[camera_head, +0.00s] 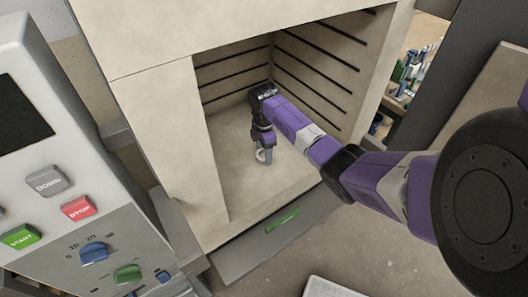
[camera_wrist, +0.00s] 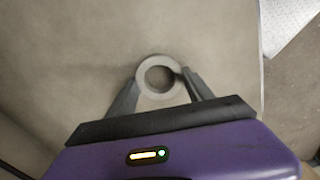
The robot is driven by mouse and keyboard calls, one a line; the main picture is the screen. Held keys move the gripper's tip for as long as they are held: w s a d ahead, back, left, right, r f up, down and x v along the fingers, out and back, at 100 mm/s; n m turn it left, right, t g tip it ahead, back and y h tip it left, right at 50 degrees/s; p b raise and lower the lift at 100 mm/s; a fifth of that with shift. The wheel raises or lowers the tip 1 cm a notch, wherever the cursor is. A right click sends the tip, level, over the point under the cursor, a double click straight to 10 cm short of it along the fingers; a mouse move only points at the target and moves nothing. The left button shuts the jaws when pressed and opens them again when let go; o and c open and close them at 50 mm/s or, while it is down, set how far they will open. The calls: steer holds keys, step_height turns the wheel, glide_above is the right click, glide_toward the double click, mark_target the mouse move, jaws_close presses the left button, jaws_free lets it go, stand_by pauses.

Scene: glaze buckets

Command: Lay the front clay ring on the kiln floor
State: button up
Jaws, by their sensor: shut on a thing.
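The clay ring (camera_wrist: 142,88) is a small grey ring with an open centre, seen from above in the wrist view. My gripper (camera_wrist: 158,90) is shut on it, with one finger at each side of the ring. In the head view my gripper (camera_head: 264,156) points down inside the kiln, with the pale ring (camera_head: 261,156) at its tips. The kiln floor (camera_head: 225,135) is a plain beige surface beneath the ring. I cannot tell whether the ring touches the floor or is held just above it.
The kiln walls (camera_head: 320,65) carry dark horizontal grooves and close in the left, back and right. The kiln floor around my gripper is clear. A control panel (camera_head: 70,215) with coloured buttons stands at the left. A green strip (camera_head: 282,220) marks the kiln's front sill.

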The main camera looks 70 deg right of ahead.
steer(key=o, duration=1.4)
steer(key=shift+f, duration=0.1)
steer(key=shift+c, duration=0.2)
step_height(320, 180, up, 12)
steer(key=shift+b, duration=0.4)
